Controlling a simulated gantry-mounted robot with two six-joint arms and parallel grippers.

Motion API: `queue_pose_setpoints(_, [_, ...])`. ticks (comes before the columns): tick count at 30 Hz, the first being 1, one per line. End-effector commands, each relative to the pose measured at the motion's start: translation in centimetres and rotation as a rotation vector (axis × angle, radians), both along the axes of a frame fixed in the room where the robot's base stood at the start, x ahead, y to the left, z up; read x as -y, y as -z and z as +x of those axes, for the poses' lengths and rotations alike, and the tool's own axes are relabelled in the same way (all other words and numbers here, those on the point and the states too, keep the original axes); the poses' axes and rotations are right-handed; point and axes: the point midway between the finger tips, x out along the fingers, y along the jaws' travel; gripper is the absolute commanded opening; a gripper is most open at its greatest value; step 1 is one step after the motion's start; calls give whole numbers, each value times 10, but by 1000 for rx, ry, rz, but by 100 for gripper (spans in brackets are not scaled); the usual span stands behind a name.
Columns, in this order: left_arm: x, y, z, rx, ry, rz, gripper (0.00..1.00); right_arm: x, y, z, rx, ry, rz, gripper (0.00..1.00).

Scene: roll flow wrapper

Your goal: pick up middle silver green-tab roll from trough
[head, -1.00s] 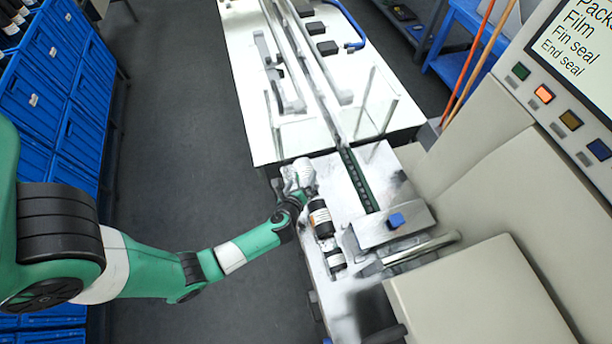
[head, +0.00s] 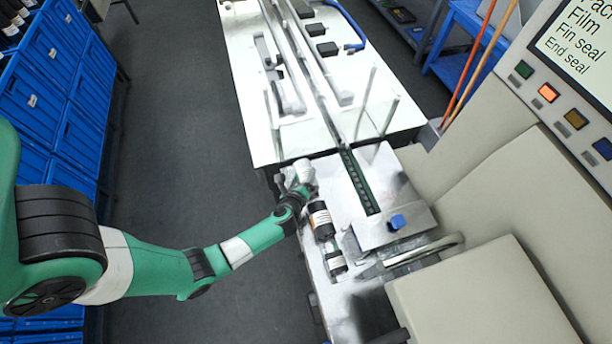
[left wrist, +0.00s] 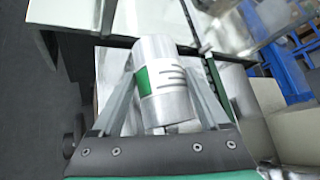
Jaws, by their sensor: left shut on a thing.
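The silver roll with a green tab (left wrist: 160,80) stands between the two fingers of my left gripper (left wrist: 160,98) in the left wrist view. Black lines are printed beside the green tab. The fingers press on it from both sides. In the head view the silver roll (head: 303,171) is a small pale shape at the end of my left arm, with my left gripper (head: 299,187) around it. Whether it touches the trough below is not clear. My right gripper does not show.
A white table (head: 240,70) with rails lies beyond. Blue crates (head: 50,70) line the left. The grey floor between is clear.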

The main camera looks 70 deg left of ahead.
Motion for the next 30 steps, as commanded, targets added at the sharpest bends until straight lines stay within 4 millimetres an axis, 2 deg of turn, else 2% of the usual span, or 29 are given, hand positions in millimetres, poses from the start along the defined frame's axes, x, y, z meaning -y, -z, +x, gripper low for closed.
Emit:
queue_pose_setpoints(10, [0, -7, 1, 2, 1, 1, 0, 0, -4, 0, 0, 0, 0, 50])
queue_pose_setpoints(14, [0, -24, 1, 3, 1, 2, 0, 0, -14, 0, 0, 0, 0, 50])
queue_pose_setpoints(16, [0, -38, 1, 5, 0, 2, 0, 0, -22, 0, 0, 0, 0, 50])
queue_pose_setpoints(23, [49, -97, -11, 5, 10, 1, 0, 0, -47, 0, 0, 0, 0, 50])
queue_pose_setpoints(27, [90, -110, -22, 3, 13, 1, 0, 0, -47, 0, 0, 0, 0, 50])
queue_pose_setpoints(30, [110, -120, -28, 4, 10, 1, 0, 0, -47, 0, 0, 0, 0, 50])
